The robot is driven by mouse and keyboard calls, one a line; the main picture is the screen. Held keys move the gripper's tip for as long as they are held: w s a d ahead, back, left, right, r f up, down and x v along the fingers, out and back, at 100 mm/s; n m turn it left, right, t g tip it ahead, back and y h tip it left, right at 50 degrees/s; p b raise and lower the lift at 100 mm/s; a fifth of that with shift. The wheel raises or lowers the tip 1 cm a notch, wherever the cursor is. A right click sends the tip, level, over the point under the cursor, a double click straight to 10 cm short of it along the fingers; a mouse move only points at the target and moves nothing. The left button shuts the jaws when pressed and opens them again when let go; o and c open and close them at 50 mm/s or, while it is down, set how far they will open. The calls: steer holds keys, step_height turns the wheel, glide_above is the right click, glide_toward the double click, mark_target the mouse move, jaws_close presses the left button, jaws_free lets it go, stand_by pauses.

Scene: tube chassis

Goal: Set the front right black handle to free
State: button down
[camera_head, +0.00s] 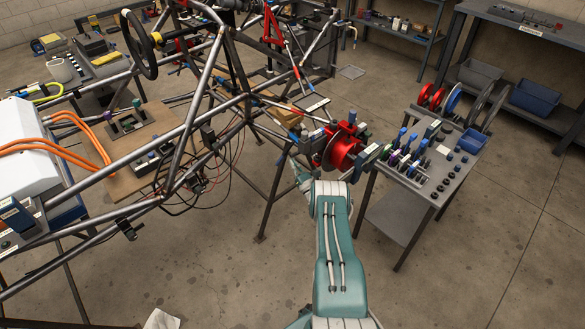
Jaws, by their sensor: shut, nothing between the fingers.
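My teal arm reaches up from the bottom edge, with its elbow beside the red hub. Beyond the elbow a thin part of it bends up and left to my gripper (295,162), which is small, partly hidden and looks shut and empty. The red hub (341,149) sits at the near right corner of the tube chassis (193,120). Small dark parts surround the hub. I cannot make out which of them is the front right black handle, or its setting.
A grey cart (403,217) with tools and small parts stands right of the hub. Loose cables (215,178) hang under the chassis to the left. The floor at the lower right is clear.

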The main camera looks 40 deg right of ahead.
steer(key=shift+s+d+r+m+h, duration=0.15)
steer(key=shift+r+m+h, duration=0.25)
steer(key=shift+r+m, duration=0.3)
steer(key=shift+d+r+m+h, duration=0.15)
steer(key=shift+r+m+h, duration=0.3)
steer(key=shift+m, duration=0.45)
steer(key=s+a+f, duration=0.2)
steer(key=s+f, duration=0.6)
steer(key=shift+a+f, duration=0.15)
steer(key=shift+s, duration=0.1)
